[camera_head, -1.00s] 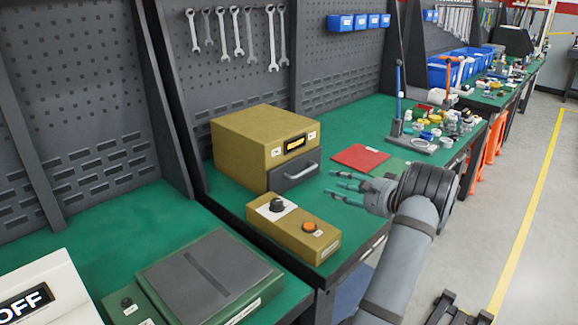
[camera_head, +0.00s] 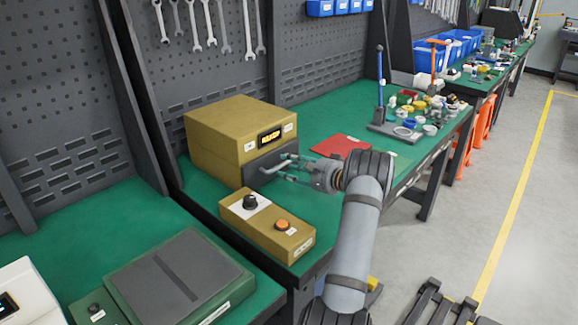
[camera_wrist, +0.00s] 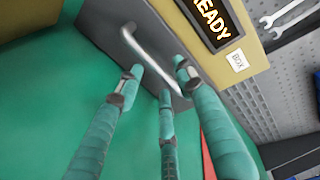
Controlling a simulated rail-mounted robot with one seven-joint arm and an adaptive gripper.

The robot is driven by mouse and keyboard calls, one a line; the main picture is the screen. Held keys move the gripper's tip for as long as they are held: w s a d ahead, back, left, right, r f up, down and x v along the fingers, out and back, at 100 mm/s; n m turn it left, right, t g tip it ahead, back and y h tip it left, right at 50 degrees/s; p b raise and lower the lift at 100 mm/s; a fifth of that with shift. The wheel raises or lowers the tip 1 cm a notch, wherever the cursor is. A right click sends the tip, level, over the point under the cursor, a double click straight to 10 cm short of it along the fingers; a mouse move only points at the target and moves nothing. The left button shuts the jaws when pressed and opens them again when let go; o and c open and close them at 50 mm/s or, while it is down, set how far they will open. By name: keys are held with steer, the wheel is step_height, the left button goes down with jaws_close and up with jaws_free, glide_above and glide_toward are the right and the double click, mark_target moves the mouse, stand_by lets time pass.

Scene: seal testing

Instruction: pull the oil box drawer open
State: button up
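The oil box (camera_head: 225,143) is a yellow-brown case with a lit display on the green bench. Its grey drawer front (camera_head: 252,175) looks flush with the case. In the wrist view the drawer front (camera_wrist: 105,12) carries a light metal bar handle (camera_wrist: 150,52), running diagonally. My gripper (camera_head: 284,168) is at the drawer front, its three teal fingers (camera_wrist: 160,80) pointing at the handle. The fingers are spread, with the handle's lower part between the right finger and the other two. I cannot tell whether any finger touches it.
A yellow control box (camera_head: 267,226) with a black knob and orange button stands in front of the oil box. A red sheet (camera_head: 340,146) lies behind my gripper. A green-framed plate device (camera_head: 180,280) is on the nearer bench.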

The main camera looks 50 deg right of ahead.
steer(key=shift+w, duration=0.15)
steer(key=shift+c, duration=0.7)
steer(key=c, duration=0.7)
jaws_close()
